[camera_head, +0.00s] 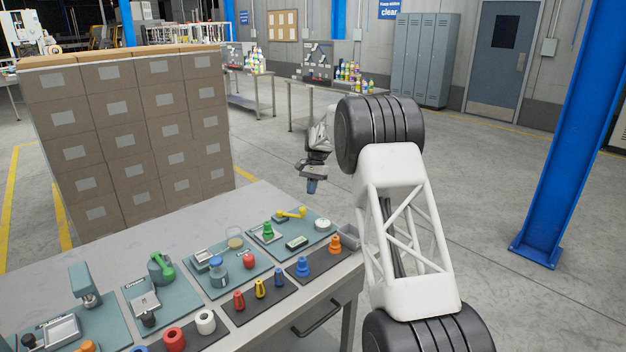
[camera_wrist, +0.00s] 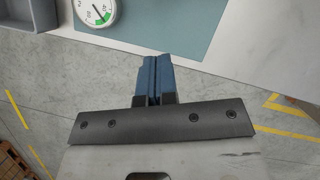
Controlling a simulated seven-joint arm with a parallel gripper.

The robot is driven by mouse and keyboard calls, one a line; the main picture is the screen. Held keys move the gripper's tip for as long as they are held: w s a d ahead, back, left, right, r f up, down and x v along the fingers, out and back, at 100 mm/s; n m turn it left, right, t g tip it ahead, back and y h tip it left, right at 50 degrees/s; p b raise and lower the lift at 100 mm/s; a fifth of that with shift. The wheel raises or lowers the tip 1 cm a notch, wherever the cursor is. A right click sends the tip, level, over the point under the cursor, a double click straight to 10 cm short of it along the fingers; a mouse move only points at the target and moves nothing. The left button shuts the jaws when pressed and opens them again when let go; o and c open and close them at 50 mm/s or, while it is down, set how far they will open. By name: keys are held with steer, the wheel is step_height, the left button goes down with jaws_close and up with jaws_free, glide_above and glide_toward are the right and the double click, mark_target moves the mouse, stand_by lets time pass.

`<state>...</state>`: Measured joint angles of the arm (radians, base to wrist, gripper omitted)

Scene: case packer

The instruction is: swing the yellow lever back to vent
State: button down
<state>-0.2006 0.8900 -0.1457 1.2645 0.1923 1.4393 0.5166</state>
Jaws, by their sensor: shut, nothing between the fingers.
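The yellow lever (camera_head: 291,213) lies on the far-right teal panel of the table in the head view, beside a green-handled part (camera_head: 267,231). My gripper (camera_head: 311,187) hangs above and beyond the table's far right corner, apart from the lever. In the wrist view, the two blue fingertips (camera_wrist: 157,80) are pressed together with nothing between them. The lever does not show in the wrist view. There, the teal panel (camera_wrist: 150,25) and a white dial gauge (camera_wrist: 96,12) lie at the top.
A grey bin (camera_head: 348,236) stands at the table's right edge and shows in the wrist view (camera_wrist: 45,15). Several coloured pegs, including an orange one (camera_head: 335,244), stand on dark mats at the front. Stacked cartons (camera_head: 130,130) stand behind the table. Open floor lies beyond the table edge.

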steer(key=shift+s+a+f, duration=0.25)
steer(key=shift+s+f, duration=0.3)
steer(key=shift+s, duration=0.05)
steer(key=shift+s+a+f, duration=0.2)
steer(key=shift+s+f, duration=0.3)
steer(key=shift+s, duration=0.1)
steer(key=shift+s+a+f, duration=0.1)
steer(key=shift+s+a, duration=0.1)
steer(key=shift+s, duration=0.35)
steer(key=shift+s+a, duration=0.2)
steer(key=shift+s, duration=0.3)
steer(key=shift+s+m+y, duration=0.3)
steer(key=shift+s+m, duration=0.4)
steer(key=shift+m, duration=0.1)
steer(key=shift+s+m, duration=0.65)
steer(key=shift+m, duration=0.15)
steer(key=shift+s+a+m+t+y, duration=0.35)
steer(key=shift+s+m, duration=0.5)
steer(key=shift+m, duration=0.15)
steer(key=shift+s+a+m+t+y, duration=0.2)
steer(key=shift+s+m+t+y, duration=0.15)
steer(key=shift+s+m, duration=0.55)
steer(key=shift+w, duration=0.1)
